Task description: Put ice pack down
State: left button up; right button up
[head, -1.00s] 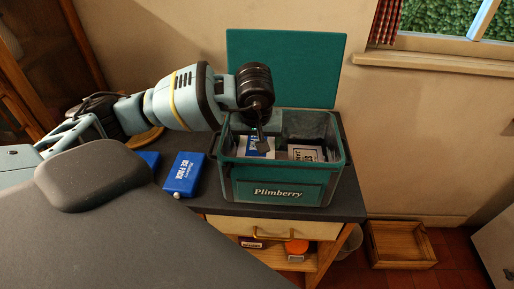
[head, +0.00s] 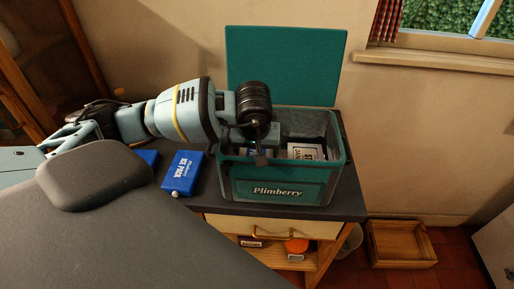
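A blue ice pack (head: 184,173) lies on the dark counter, left of the green Plimberry cooler (head: 230,187). Part of a second blue item (head: 149,157) shows beside it, mostly hidden by my arm. The cooler is open with its lid raised behind. My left gripper (head: 261,158) points down into the cooler's left part. A small patch of blue shows behind it, too covered to identify. I cannot see whether the fingers are open or shut on something. A white, printed item (head: 305,152) lies in the cooler's right part. My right gripper is out of view.
The raised lid (head: 286,68) stands against the wall. Below the counter are a drawer (head: 270,231) and a shelf with an orange-lidded jar (head: 297,246). A wooden crate (head: 402,244) sits on the floor at right. Bare counter shows right of the cooler.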

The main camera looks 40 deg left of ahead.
pick_arm(q)
jog(key=o, duration=1.2)
jog(key=shift+r, duration=0.6)
jog(key=v, duration=1.2)
jog(key=shift+p, duration=0.4)
